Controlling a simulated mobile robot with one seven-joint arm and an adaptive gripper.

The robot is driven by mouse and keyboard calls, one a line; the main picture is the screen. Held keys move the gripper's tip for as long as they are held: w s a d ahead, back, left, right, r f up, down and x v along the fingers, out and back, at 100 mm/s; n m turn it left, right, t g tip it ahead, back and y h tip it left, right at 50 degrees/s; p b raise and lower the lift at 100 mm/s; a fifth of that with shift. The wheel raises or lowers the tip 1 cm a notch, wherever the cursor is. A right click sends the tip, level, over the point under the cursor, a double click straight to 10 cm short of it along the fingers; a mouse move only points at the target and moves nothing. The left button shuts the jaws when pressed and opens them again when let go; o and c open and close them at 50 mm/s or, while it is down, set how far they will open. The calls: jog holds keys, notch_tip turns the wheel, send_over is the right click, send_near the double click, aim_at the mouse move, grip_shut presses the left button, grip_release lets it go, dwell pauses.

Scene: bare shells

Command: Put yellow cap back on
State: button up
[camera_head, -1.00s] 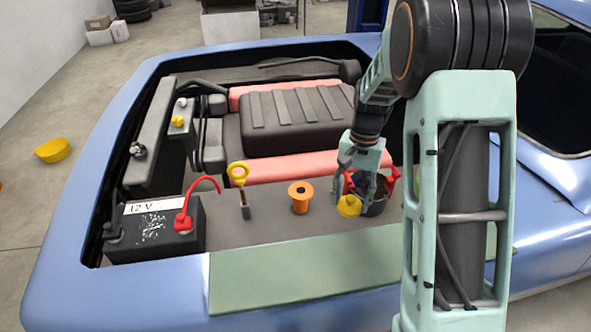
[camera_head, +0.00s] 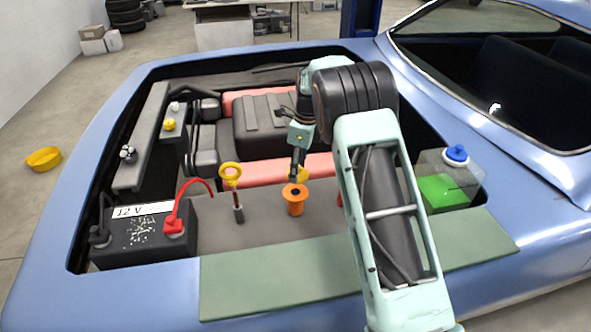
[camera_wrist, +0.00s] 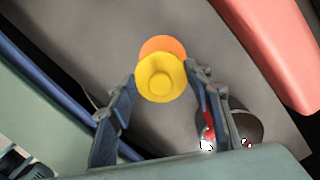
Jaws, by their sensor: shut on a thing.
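The yellow cap (camera_head: 303,175) is held between the fingers of my gripper (camera_head: 297,172), which is shut on it. In the wrist view the round cap (camera_wrist: 160,80) sits between the two fingertips, its raised centre facing the camera. The orange flanged neck (camera_head: 295,203), with a dark opening on top, stands just below the cap in the head view. In the wrist view the orange neck (camera_wrist: 162,44) is partly covered by the cap. The cap looks slightly apart from the neck, but whether they touch is hard to tell.
A yellow ring-handled dipstick (camera_head: 231,178) stands left of the neck. The battery (camera_head: 140,232) with red and black clamps is further left. A reservoir with green fluid (camera_head: 445,188) and blue cap is at right. A dark round container (camera_wrist: 245,125) is close to the right finger.

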aim_at(294, 192)
jog(key=shift+w+a+f+m, duration=0.25)
jog(key=shift+w+a+m, duration=0.05)
jog(key=shift+m, duration=0.1)
notch_tip(294, 192, down, 4)
jog(key=b, duration=0.3)
jog(key=shift+f+b, duration=0.6)
jog(key=shift+f, duration=0.45)
jog(key=shift+p, duration=0.3)
jog(key=shift+f, duration=0.1)
dwell(1.6)
jog(key=o, duration=1.1)
jog(key=shift+o, duration=0.8)
